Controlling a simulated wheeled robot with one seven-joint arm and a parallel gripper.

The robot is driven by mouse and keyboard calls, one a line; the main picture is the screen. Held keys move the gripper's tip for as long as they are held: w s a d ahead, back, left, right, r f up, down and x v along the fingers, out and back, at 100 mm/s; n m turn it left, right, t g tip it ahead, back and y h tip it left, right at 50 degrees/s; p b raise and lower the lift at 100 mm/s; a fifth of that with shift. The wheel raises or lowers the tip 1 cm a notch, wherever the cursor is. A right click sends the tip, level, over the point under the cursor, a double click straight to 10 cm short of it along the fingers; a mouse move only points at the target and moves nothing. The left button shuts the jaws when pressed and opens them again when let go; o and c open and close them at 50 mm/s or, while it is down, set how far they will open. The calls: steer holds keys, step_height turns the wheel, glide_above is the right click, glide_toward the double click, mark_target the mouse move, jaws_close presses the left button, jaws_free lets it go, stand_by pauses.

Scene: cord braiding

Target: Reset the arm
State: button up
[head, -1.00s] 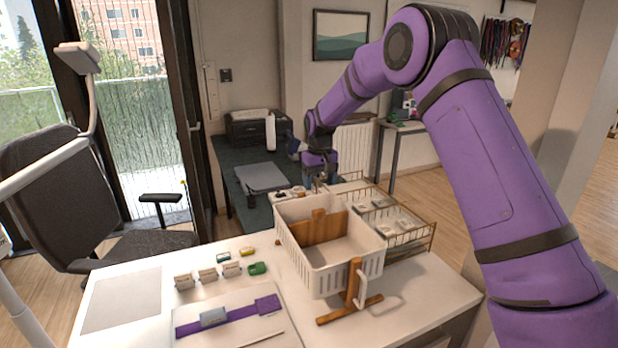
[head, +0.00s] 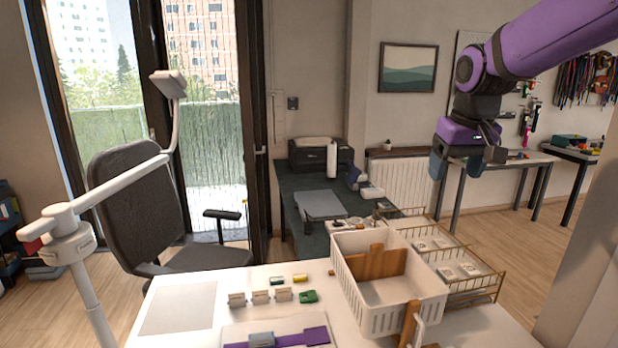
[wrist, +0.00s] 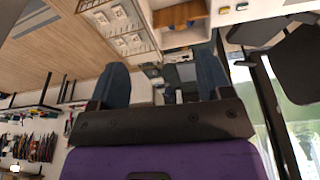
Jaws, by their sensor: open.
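My gripper (head: 450,168) is at the upper right in the head view, raised in the air beyond the wire rack and in front of the radiator. Its two blue fingers stand apart. In the wrist view my gripper (wrist: 162,85) shows both fingers spread with nothing between them. My purple arm reaches in from the upper right corner.
The white table (head: 180,275) holds a white basket (head: 372,310) with a wooden piece, a wire rack (head: 470,290), small clips (head: 260,297) and a purple strap (head: 300,338). A lamp arm (head: 110,190) and chair (head: 140,200) stand left. The air around my gripper is clear.

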steer(key=s+d+f+m+t, duration=0.1)
steer(key=s+d+t, duration=0.1)
steer(key=s, duration=2.2)
steer(key=shift+s+d+f, duration=0.15)
steer(key=shift+s+d, duration=0.25)
steer(key=shift+d, duration=0.1)
steer(key=shift+c, duration=0.4)
